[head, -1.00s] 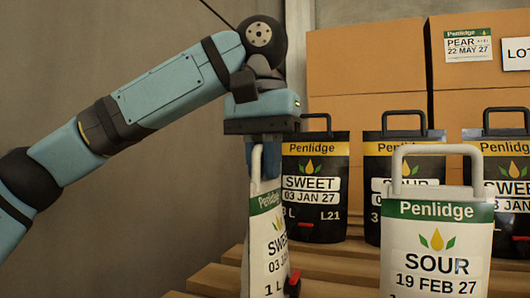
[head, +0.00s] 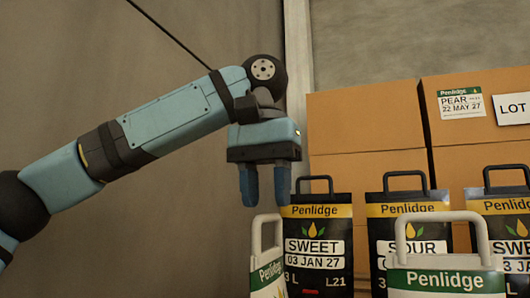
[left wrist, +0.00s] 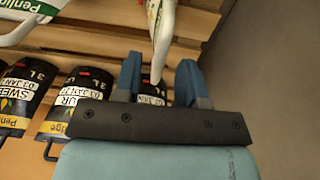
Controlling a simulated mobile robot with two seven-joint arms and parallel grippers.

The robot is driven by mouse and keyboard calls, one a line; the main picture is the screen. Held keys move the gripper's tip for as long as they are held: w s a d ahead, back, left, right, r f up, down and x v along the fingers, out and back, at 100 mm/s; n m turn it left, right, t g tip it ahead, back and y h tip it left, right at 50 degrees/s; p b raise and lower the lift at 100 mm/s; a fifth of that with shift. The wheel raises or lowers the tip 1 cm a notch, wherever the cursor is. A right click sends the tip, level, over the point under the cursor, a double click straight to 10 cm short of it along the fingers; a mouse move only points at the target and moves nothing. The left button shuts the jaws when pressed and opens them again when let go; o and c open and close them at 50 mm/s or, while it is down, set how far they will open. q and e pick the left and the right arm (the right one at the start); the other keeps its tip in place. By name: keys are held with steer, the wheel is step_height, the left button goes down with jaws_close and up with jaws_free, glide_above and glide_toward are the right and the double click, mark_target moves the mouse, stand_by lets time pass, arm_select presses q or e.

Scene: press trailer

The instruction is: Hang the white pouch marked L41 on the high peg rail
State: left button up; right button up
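The nearer left white pouch (head: 268,275) has a green Penlidge band and a pale handle; the picture's lower edge cuts it off. A second white pouch (head: 445,281) with a pale handle stands to its right. No L41 mark can be read on either. My left gripper (head: 264,195) is open and empty, fingers down, just above the left white pouch's handle. In the left wrist view the left white pouch (left wrist: 161,32) shows beyond the gap between the fingers (left wrist: 159,75). The peg rail and my right gripper are not in view.
Several black pouches stand behind: a SWEET one marked L21 (head: 318,250), a SOUR one (head: 408,235) and another at the right edge (head: 505,235). Brown cartons (head: 365,120) are stacked behind them. Wooden slats (left wrist: 110,40) lie underneath. A bare wall (head: 70,80) is at left.

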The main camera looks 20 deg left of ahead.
arm_select(q)
step_height(320, 180, up, 7)
steer(key=shift+s+f, duration=0.15)
steer(key=shift+f, duration=0.05)
stand_by(0.6)
